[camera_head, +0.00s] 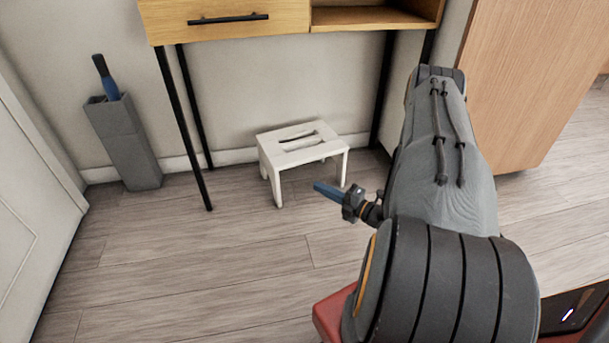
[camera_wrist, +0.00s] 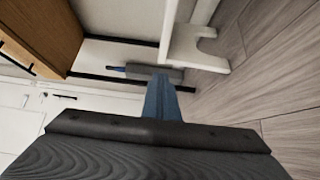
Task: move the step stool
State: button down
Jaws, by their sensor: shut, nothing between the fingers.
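The step stool (camera_head: 302,146) is small and white, with a slot in its top. It stands upright on the wood floor below the desk, near the wall. In the wrist view part of a white leg of the stool (camera_wrist: 180,45) shows at the top, close ahead. My gripper (camera_head: 318,187) has blue fingers, shut and empty, just in front of the stool at its right side in the head view. The blue fingers also show in the wrist view (camera_wrist: 162,95). I cannot tell whether they touch the stool.
A wooden desk (camera_head: 235,22) on thin black legs stands over the stool. A grey umbrella stand (camera_head: 125,140) with a blue-handled umbrella (camera_head: 106,78) is at left, beside a white door (camera_head: 32,190). A wooden cabinet (camera_head: 540,75) is at right. The floor at front left is clear.

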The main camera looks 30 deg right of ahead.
aim_at(293, 163)
jog(key=b+x, duration=0.2)
jog(key=x, duration=0.2)
jog(key=d+b+x, duration=0.1)
jog(key=b+x, duration=0.1)
jog(key=x, duration=0.1)
jog(key=b+x, duration=0.2)
jog(key=x, duration=0.2)
jog(key=shift+w+d+f, duration=0.15)
jog(key=shift+w+d, duration=0.05)
jog(key=shift+w, duration=0.45)
jog(key=shift+w+d+b, duration=0.25)
jog(key=shift+w+b, duration=0.15)
jog(key=shift+w, duration=0.25)
jog(key=shift+w, duration=0.15)
jog(key=shift+w+d+p, duration=0.15)
jog(key=shift+w+d, duration=0.05)
jog(key=shift+w, duration=0.3)
jog(key=shift+w+d+p, duration=0.15)
jog(key=shift+w+d, duration=0.05)
jog(key=shift+w, duration=0.3)
jog(key=shift+s, duration=0.1)
